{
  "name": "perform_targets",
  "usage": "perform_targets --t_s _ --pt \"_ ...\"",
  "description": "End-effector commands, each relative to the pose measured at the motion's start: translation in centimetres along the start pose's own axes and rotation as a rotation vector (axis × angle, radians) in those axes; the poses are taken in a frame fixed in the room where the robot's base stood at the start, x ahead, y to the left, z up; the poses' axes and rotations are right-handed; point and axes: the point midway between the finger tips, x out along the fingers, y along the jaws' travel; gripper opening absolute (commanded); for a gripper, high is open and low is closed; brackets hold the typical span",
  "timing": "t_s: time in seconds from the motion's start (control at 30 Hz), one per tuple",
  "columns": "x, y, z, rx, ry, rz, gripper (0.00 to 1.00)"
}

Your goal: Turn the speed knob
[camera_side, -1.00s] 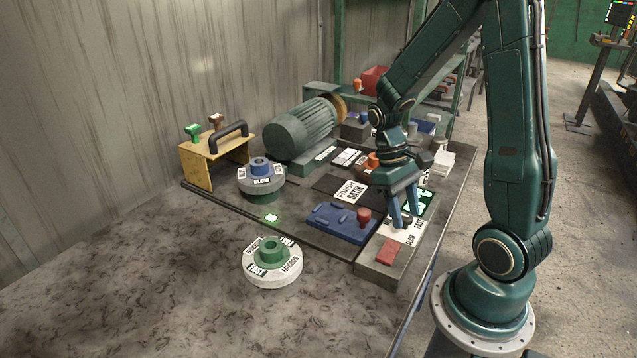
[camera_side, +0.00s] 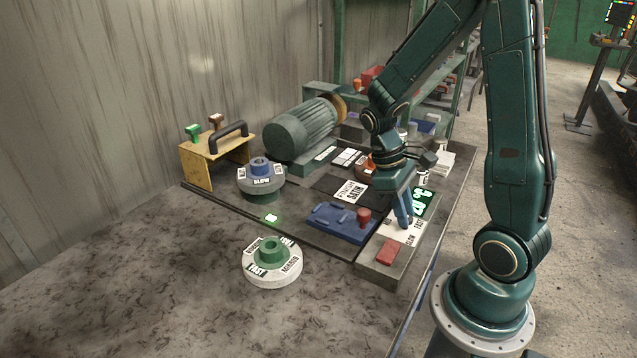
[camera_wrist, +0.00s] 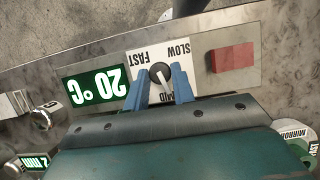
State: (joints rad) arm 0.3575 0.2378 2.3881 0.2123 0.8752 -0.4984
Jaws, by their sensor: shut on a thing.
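The speed knob (camera_wrist: 160,72) is a small dark round knob on a white panel (camera_wrist: 148,51) lettered FAST, SLOW and, partly covered, a word ending in "MID". In the wrist view my gripper (camera_wrist: 161,80) has one blue finger on each side of the knob, shut on it. In the side view my gripper (camera_side: 404,222) points down at the panel, and its fingers hide the knob. The panel sits on a grey control box (camera_side: 385,272).
Beside the knob are a green display (camera_wrist: 97,83) reading 20 °C and a red block (camera_wrist: 232,58). A motor (camera_side: 300,130) stands behind. The front table is clear around a white disc (camera_side: 272,272).

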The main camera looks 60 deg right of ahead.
Motion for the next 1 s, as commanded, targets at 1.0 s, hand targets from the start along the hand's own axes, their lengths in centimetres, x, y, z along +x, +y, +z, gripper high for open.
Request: perform_targets --t_s 1.0 --pt "0.02 -0.64 0.15 -0.717 0.003 0.297 0.02"
